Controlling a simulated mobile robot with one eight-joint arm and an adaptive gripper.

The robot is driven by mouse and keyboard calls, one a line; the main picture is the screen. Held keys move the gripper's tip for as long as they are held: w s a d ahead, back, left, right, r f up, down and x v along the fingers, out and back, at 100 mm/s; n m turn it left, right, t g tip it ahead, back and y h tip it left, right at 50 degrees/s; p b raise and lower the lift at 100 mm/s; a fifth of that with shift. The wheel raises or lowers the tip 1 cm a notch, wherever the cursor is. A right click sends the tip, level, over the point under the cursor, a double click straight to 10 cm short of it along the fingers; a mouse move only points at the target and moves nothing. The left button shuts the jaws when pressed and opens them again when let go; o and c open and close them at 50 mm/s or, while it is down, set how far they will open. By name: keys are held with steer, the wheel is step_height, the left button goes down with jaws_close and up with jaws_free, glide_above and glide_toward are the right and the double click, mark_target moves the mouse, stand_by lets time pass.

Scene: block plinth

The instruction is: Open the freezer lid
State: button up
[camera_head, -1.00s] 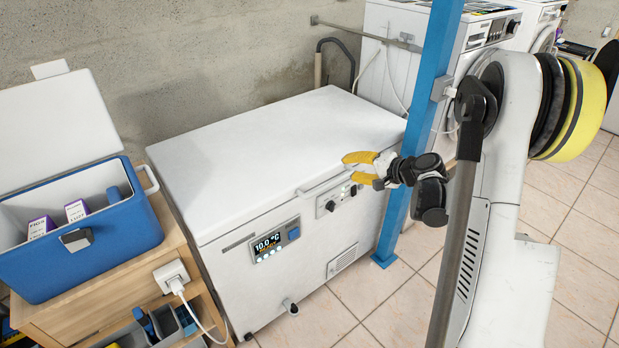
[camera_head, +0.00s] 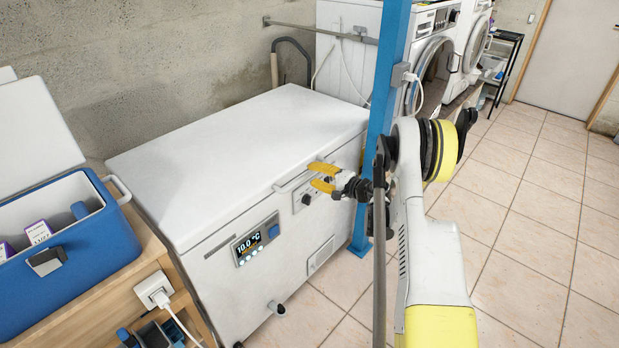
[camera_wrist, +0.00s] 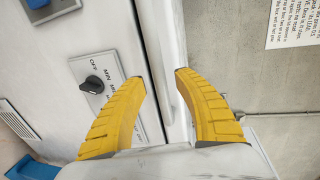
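The white chest freezer (camera_head: 215,255) stands against the wall with its flat lid (camera_head: 240,150) shut. A pale handle (camera_head: 292,182) runs along the lid's front edge. My gripper (camera_head: 313,175) is open and empty, its yellow fingers pointing at the handle from the right. In the wrist view, the fingers of my gripper (camera_wrist: 161,76) are spread to either side of the strip at the lid's edge. The control knob (camera_wrist: 94,85) is left of them. Whether a finger touches the handle I cannot tell.
A blue cooler (camera_head: 75,250) stands on a wooden shelf unit (camera_head: 85,315) left of the freezer. A blue post (camera_head: 388,90) rises by the freezer's right front corner, close to my arm. Washing machines (camera_head: 430,70) stand behind. The tiled floor (camera_head: 530,240) at right is clear.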

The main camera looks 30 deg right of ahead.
steer(key=shift+x, duration=1.1)
